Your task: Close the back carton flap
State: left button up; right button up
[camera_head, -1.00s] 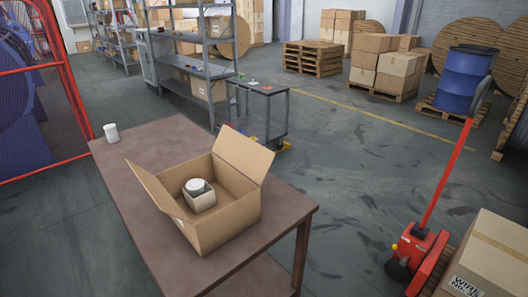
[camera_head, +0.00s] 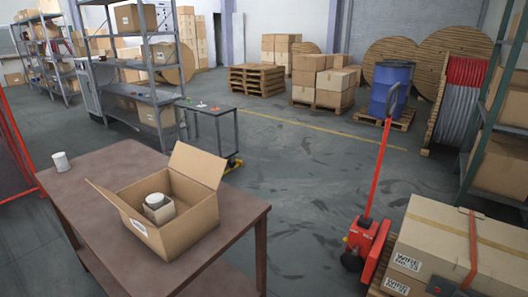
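An open cardboard carton (camera_head: 190,230) stands on a brown table (camera_head: 95,190). Its back flap (camera_head: 197,165) stands up and leans outward at the far right side. Inside the carton is a smaller box with a round white-topped item (camera_head: 156,201). Neither of my grippers shows in the view, and nothing touches the flaps.
A white cup (camera_head: 61,162) stands at the table's left corner. A red pallet jack (camera_head: 368,240) and large cartons (camera_head: 440,240) stand to the right. A small cart (camera_head: 212,112) and shelving (camera_head: 150,75) are behind the table. Open floor lies between the table and the jack.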

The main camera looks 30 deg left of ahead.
aim_at(195, 163)
jog(key=z, duration=0.1)
jog(key=i, duration=0.85)
jog(key=u, duration=3.8)
jog(key=k, duration=1.1)
jog(key=z, duration=2.15)
jog(key=i, duration=0.5)
jog(key=u, duration=0.05)
